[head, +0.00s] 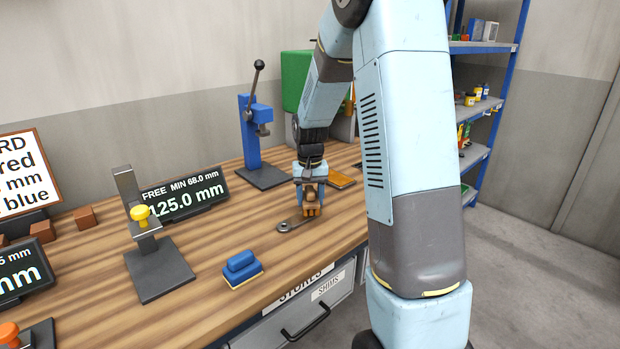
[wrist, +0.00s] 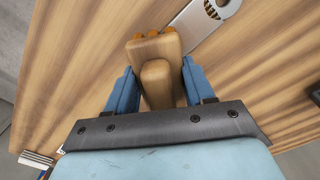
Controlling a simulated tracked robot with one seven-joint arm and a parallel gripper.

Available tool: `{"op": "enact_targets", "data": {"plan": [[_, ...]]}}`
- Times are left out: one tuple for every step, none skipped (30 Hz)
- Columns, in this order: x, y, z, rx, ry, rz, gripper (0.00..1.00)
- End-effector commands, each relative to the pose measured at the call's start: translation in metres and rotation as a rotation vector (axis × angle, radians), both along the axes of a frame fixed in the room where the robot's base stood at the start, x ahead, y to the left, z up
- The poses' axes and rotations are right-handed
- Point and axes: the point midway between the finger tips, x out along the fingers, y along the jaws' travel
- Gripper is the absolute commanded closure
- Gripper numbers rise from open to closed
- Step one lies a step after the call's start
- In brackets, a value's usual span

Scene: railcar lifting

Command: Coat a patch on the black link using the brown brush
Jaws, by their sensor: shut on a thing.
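My gripper (head: 310,193) is shut on the brown brush (head: 313,209). In the wrist view, the blue fingers of my gripper (wrist: 156,88) press on both sides of the wooden handle of the brush (wrist: 155,75). Orange bristles show at the brush's far edge. A dark grey link (head: 291,224) with a round eye lies flat on the bench, just left of the brush. In the wrist view the link (wrist: 190,27) looks pale grey, and its eye is at the top edge. The brush is at or over the link's near end; I cannot tell whether the bristles touch it.
A gauge stand with a yellow knob (head: 140,213) and a display reading 125.0 mm (head: 180,198) stand left. A blue lever press (head: 250,135) stands behind. Bare wood lies between them.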

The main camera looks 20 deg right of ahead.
Motion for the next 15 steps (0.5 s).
{"op": "enact_targets", "data": {"plan": [[0.0,-0.001,0.005,-0.001,-0.002,-0.001,0.76],[0.0,-0.001,0.007,-0.001,-0.002,-0.001,0.76],[0.0,-0.001,0.011,0.0,0.0,-0.002,0.76],[0.0,-0.001,0.013,0.0,0.0,-0.002,0.76],[0.0,-0.001,0.016,0.0,0.0,-0.002,0.76],[0.0,-0.001,0.02,0.0,-0.001,-0.002,0.76],[0.0,-0.001,0.023,0.0,-0.001,-0.002,0.76],[0.0,-0.001,0.025,0.0,-0.001,-0.002,0.76],[0.0,-0.001,0.029,0.0,-0.001,-0.002,0.76],[0.0,-0.001,0.032,0.0,-0.001,-0.002,0.76],[0.0,-0.001,0.034,0.0,-0.001,-0.002,0.76],[0.0,-0.001,0.038,0.0,-0.001,-0.002,0.76],[0.0,-0.001,0.04,0.0,0.0,-0.002,0.76],[0.0,-0.001,0.043,0.0,0.0,-0.002,0.76],[0.0,-0.001,0.047,0.0,-0.001,-0.002,0.76]]}}
